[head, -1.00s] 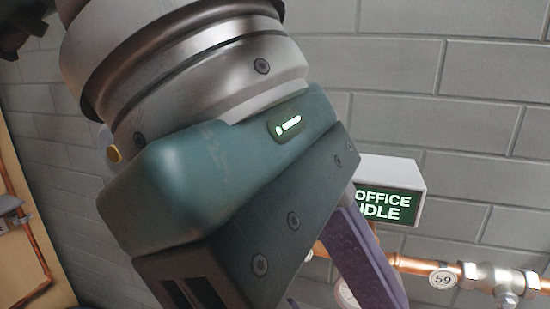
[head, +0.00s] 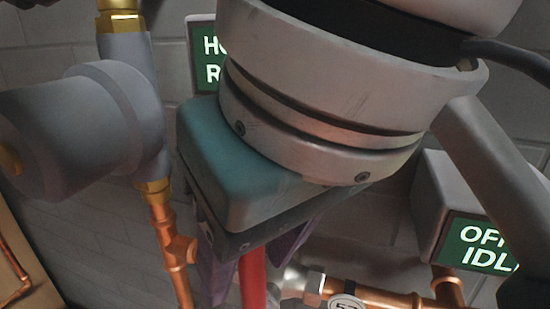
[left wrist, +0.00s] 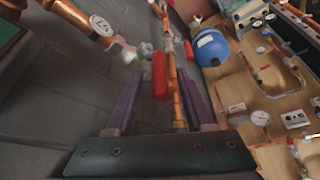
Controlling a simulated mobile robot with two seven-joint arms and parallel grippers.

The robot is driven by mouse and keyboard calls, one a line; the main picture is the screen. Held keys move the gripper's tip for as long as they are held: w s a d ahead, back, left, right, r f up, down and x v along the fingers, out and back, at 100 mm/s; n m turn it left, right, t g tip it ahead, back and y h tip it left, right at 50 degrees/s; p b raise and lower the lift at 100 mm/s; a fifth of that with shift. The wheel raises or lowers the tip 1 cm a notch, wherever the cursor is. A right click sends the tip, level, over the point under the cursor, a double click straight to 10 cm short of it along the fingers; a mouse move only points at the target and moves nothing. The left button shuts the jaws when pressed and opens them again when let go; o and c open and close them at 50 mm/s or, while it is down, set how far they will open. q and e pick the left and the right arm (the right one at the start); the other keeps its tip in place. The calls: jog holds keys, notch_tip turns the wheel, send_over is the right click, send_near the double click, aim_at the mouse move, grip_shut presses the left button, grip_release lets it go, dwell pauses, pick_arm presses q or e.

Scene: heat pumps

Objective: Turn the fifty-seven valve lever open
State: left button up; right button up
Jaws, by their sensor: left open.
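A red valve lever (head: 252,280) shows beside a silver valve body (head: 300,283) on a copper pipe. The pipe's round tag (head: 345,303), cut by the bottom edge, appears to read 57. My left gripper (head: 247,276) has purple fingers and is open, with the lever showing between them. In the left wrist view the red lever (left wrist: 160,75) lies between the open fingertips (left wrist: 160,82), closer to the left one. I cannot tell whether either finger touches it. My gripper body hides part of the lever and valve in the head view. My right gripper is not in view.
A grey pump body (head: 75,130) on a vertical copper pipe (head: 172,245) stands left of the gripper. Green-faced signs hang behind (head: 205,60) and at right (head: 480,245). The left wrist view shows a second red handle (left wrist: 188,50) and a blue tank (left wrist: 210,47).

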pick_arm(q)
jog(key=shift+w+a+f, duration=0.1)
jog(key=shift+w+f, duration=0.05)
jog(key=shift+f, duration=0.25)
jog(key=shift+c, duration=0.3)
grip_shut()
dwell(0.9)
